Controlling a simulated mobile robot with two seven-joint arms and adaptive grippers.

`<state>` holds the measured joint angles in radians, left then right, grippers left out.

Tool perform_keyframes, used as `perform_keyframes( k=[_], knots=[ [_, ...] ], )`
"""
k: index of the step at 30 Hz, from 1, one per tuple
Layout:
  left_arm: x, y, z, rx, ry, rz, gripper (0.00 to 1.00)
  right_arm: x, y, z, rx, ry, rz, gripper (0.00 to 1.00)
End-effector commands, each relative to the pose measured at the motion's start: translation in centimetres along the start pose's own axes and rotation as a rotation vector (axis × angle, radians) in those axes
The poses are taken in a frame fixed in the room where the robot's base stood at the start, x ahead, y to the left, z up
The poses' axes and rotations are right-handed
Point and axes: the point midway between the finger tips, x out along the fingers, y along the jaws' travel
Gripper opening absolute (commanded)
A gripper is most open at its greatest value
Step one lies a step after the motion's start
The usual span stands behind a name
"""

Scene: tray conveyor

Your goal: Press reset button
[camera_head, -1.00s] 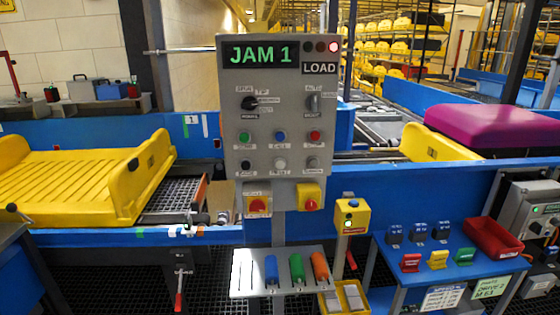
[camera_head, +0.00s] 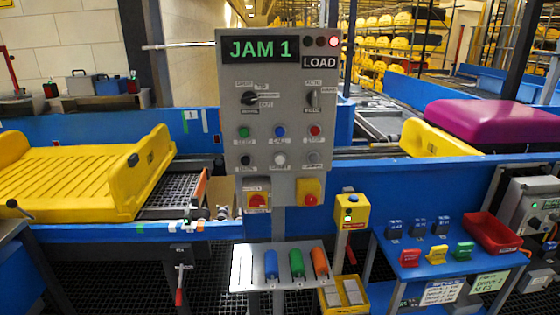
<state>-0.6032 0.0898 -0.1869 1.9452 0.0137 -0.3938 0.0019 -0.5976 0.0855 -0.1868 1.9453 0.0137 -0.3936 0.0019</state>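A grey control panel (camera_head: 232,100) stands upright on a post in the middle of the view. Its display (camera_head: 261,49) reads "JAM 1" in green, above a "LOAD" label. Two rotary switches sit below it. Under them is a row with a green button (camera_head: 244,132), a blue button (camera_head: 280,132) and a red button (camera_head: 315,130). The lower row has a black button (camera_head: 245,160), a white button (camera_head: 280,158) and a grey button (camera_head: 314,157). The small labels are too blurred to tell which is reset. Neither of my grippers is in view.
A yellow button box (camera_head: 351,211) stands to the right. A shelf (camera_head: 244,272) with coloured cylinders is below. A yellow tray (camera_head: 90,185) lies left, a purple case (camera_head: 490,122) right.

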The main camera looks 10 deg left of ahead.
Motion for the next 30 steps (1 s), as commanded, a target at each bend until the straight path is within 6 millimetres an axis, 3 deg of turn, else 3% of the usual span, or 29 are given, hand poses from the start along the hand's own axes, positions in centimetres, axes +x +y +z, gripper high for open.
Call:
perform_keyframes(
  k=[12, 30],
  knots=[
    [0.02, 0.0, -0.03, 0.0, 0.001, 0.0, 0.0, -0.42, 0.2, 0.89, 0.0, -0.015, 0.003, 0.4],
    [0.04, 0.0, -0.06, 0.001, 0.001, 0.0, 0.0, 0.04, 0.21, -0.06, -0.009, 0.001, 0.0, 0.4]
  ],
)
